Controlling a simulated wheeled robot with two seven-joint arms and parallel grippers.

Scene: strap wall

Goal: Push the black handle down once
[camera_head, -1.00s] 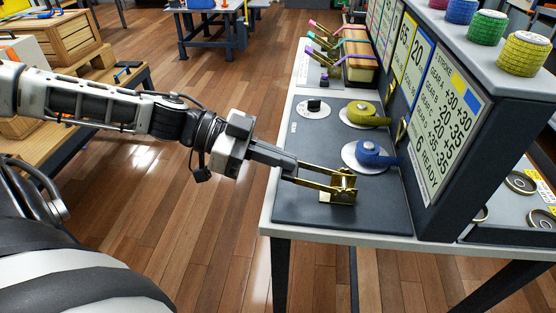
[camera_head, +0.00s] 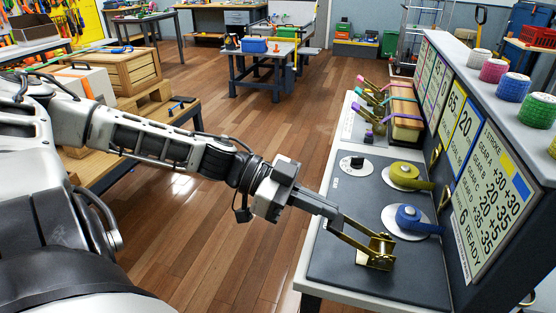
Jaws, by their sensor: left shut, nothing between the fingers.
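The black handle (camera_head: 331,212) appears to be the dark piece at the outer end of these arms. My left gripper is shut, with nothing held, and its dark fingers point at this end. The fingers and handle run together in the picture, so I cannot tell whether they touch. My right gripper is not in view.
A black knob (camera_head: 357,162) sits farther back. The sign wall (camera_head: 487,199) borders the panel on the right. Wood floor (camera_head: 262,128) is clear at left.

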